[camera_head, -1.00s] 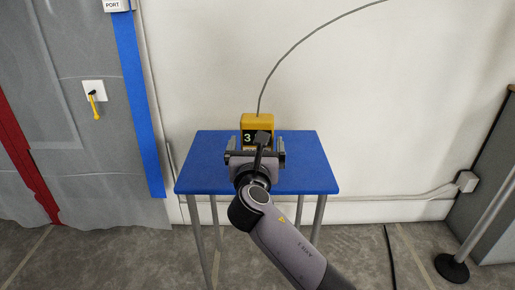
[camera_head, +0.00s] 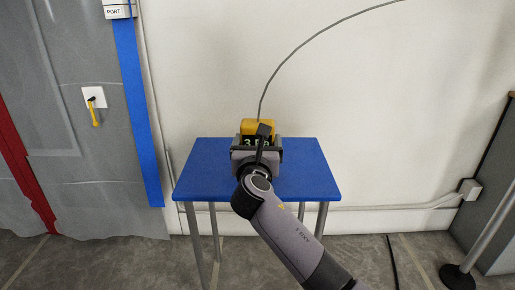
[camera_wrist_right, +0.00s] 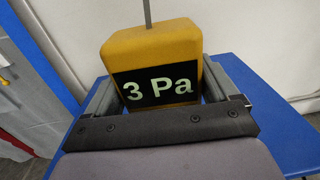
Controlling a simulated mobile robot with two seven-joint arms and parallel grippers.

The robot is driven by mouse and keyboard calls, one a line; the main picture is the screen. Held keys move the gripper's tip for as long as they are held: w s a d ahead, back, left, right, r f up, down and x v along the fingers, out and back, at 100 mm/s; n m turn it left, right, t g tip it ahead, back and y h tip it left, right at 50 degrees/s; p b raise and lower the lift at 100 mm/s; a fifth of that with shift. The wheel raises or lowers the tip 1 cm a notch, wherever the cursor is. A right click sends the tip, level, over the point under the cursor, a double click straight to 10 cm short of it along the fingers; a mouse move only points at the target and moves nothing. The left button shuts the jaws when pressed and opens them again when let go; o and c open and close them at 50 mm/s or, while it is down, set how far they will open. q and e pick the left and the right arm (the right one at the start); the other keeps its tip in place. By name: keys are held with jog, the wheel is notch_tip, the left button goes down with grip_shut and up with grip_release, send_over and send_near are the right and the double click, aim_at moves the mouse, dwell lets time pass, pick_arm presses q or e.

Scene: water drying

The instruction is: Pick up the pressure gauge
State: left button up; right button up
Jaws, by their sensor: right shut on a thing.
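The pressure gauge (camera_head: 258,127) is a yellow box with a black display at the back of the blue table (camera_head: 310,180). In the right wrist view the gauge (camera_wrist_right: 155,45) reads "3 Pa" and a thin grey cable rises from its top. My right gripper (camera_head: 257,142) is at the gauge, its fingers on the left and right sides of it. In the right wrist view the gripper (camera_wrist_right: 160,92) is shut on the gauge. The gauge's lower part is hidden behind the gripper. My left gripper is not in view.
The grey cable (camera_head: 308,43) arcs up to the right along the white wall. A grey plastic sheet with blue tape (camera_head: 137,110) hangs at the left. A pole with a round black base (camera_head: 457,277) stands at the right. The tabletop beside the gauge is clear.

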aim_at(258, 123)
notch_tip(258, 123, up, 5)
jog(key=p, duration=0.2)
jog(key=shift+p, duration=0.35)
pick_arm(q)
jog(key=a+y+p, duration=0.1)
jog(key=p, duration=0.1)
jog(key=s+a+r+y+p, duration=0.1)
jog(key=p, duration=0.1)
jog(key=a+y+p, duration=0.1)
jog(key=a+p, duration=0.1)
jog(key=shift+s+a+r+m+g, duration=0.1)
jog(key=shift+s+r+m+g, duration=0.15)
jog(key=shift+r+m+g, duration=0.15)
pick_arm(e)
notch_tip(258, 123, up, 15)
